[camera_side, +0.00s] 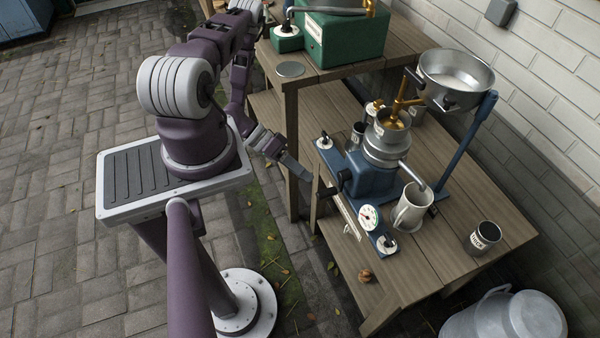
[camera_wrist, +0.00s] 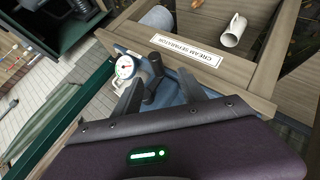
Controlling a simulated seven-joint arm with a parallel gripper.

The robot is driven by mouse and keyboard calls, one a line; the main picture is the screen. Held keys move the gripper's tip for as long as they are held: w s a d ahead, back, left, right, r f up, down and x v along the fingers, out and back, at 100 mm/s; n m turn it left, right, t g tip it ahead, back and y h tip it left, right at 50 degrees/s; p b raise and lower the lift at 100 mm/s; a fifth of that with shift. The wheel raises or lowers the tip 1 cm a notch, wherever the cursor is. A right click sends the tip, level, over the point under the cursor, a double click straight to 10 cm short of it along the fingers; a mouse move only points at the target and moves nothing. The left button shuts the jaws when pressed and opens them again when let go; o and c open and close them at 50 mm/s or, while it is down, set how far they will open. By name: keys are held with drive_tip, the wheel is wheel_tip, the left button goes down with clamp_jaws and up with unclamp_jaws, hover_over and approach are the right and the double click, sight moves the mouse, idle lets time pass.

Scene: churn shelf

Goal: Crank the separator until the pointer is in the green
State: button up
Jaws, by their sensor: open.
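The blue cream separator (camera_side: 372,178) stands on the lower wooden bench, with a metal bowl on top and a spout over a pale jug (camera_side: 411,207). Its round white dial (camera_side: 369,216) is at the front; it also shows in the wrist view (camera_wrist: 125,67). The pointer is too small to read against the colours. The dark crank handle (camera_wrist: 154,78) juts from the separator's front. My gripper (camera_wrist: 159,82) is open, its fingers on either side of the handle; contact cannot be told. In the side view my gripper (camera_side: 307,178) is at the bench's front edge by the crank.
A dark cup (camera_side: 483,237) stands on the bench's right. A green machine (camera_side: 343,37) sits on the higher bench, whose leg (camera_side: 291,150) is close to my arm. A milk can (camera_side: 505,316) stands lower right.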

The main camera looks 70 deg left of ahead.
sight(324, 191)
drive_tip(key=shift+s+d+x, duration=0.1)
drive_tip(key=shift+d+x, duration=0.05)
drive_tip(key=shift+x, duration=2.15)
drive_tip(key=shift+s+d+x, duration=0.1)
drive_tip(key=shift+x, duration=2.15)
drive_tip(key=shift+c, duration=0.2)
clamp_jaws()
